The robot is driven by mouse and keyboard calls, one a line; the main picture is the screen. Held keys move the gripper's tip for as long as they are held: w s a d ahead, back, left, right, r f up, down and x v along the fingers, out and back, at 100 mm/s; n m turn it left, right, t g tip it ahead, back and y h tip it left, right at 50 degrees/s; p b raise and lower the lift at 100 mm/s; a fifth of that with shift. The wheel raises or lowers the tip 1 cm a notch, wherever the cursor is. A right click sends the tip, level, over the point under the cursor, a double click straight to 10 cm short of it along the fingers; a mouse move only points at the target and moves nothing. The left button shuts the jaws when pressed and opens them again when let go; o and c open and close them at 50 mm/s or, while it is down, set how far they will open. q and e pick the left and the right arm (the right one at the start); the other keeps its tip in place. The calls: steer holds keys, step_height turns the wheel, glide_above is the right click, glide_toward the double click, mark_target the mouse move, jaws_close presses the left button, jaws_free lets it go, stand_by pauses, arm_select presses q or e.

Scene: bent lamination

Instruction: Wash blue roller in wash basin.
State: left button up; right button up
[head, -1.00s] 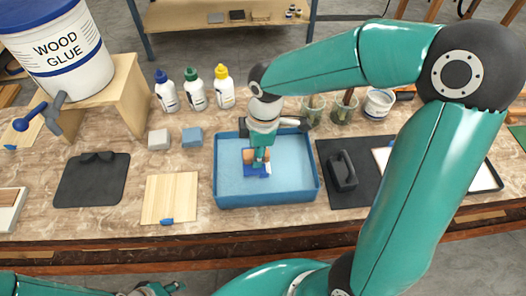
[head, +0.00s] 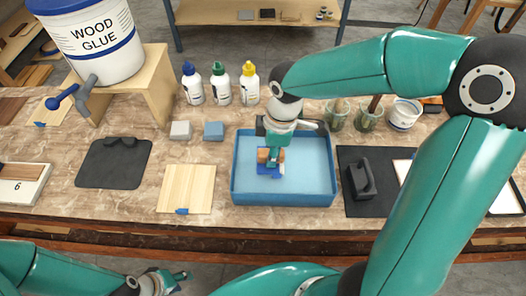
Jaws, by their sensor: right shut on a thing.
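The blue wash basin (head: 238,192) stands on the workbench right of centre, with light blue water (head: 312,165) in it. My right gripper (head: 273,160) reaches down into the basin and is shut on the blue roller (head: 266,171). Blue and wood-brown parts of the roller show around the fingertips, left of the basin's middle. The fingers hide part of it, and I cannot tell how deep it sits in the water. My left gripper (head: 174,281) is low at the bottom edge, in front of the bench and away from the basin. Its finger gap is unclear.
A wooden board (head: 186,186) and a dark mat (head: 113,165) lie left of the basin. Grey and blue blocks (head: 213,131) and glue bottles (head: 220,85) stand behind. A black-handled tool (head: 362,180) is close on the right. A glue bucket (head: 95,45) stands on a wooden stand.

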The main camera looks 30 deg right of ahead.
steer(key=shift+s+d, duration=0.6)
steer(key=shift+d, duration=0.3)
steer(key=shift+s+d, duration=0.55)
steer(key=shift+d, duration=0.35)
steer(key=shift+w+a, duration=0.1)
steer(key=shift+w+a, duration=0.5)
steer(key=shift+a, duration=0.35)
steer(key=shift+w+a, duration=0.5)
steer(key=shift+a, duration=0.3)
steer(key=shift+w+a, duration=0.5)
steer(key=shift+a, duration=0.35)
steer(key=shift+s+d, duration=0.55)
steer(key=shift+d, duration=0.3)
steer(key=shift+s+d, duration=0.5)
steer(key=shift+d, duration=0.4)
steer(key=shift+s+d, duration=0.55)
steer(key=shift+d, duration=0.3)
steer(key=shift+w+a+r+p, duration=0.25)
steer(key=shift+a+r+p, duration=0.2)
steer(key=shift+r+p, duration=0.55)
steer(key=shift+w+a+r+p, duration=0.2)
steer(key=shift+a+r+p, duration=0.35)
steer(key=shift+r, duration=0.6)
steer(key=shift+w+a+r+p, duration=0.25)
steer(key=shift+a+r+p, duration=0.05)
steer(key=shift+r+p, duration=0.75)
